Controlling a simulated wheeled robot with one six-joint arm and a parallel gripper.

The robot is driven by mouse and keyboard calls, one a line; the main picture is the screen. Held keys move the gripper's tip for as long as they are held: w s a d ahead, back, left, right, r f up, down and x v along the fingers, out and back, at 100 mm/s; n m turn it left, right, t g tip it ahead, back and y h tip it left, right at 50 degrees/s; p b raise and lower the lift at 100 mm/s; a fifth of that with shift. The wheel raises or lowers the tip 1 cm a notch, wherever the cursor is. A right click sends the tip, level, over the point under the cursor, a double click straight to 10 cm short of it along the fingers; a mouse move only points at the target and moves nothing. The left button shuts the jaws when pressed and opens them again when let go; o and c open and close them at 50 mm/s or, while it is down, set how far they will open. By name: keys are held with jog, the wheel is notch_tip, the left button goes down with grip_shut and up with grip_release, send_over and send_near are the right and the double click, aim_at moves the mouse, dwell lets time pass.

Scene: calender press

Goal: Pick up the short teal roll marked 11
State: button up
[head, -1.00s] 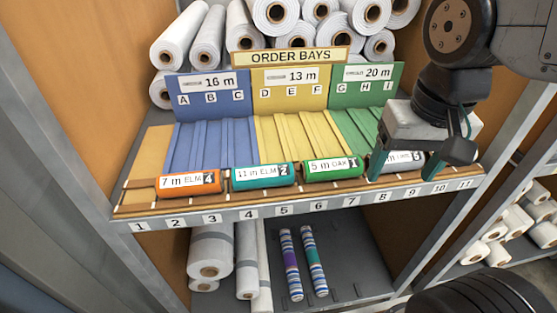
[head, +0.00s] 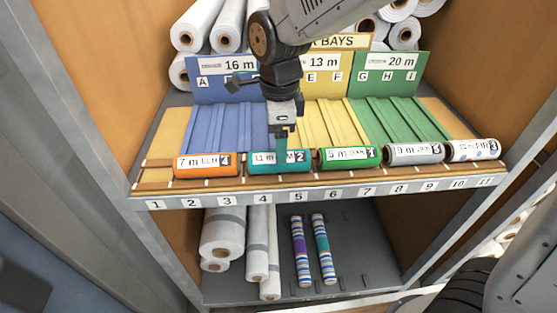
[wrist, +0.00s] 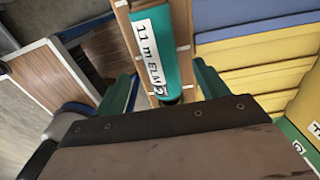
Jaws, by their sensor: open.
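The short teal roll (head: 262,169) with a white label reading 11 m lies on the wooden front ledge, between the orange and green rolls. In the wrist view the teal roll (wrist: 152,45) runs lengthwise away from me, label up, reading "11 m ELM 2". My gripper (head: 281,150) points down at this roll and hides part of its label in the head view. In the wrist view my gripper (wrist: 166,76) is open, with one teal finger on each side of the roll's near end. I cannot tell how far down the fingers reach beside it.
An orange roll (head: 190,169) lies to the left. A green roll (head: 335,164), a grey roll (head: 398,160) and a white roll (head: 455,157) lie to the right. Blue, yellow and green bays rise behind.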

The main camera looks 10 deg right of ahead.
aim_at(261, 162)
notch_tip(261, 162, down, 6)
jog(key=shift+r, duration=0.2)
jog(key=c, duration=1.1)
jog(key=shift+r, duration=0.1)
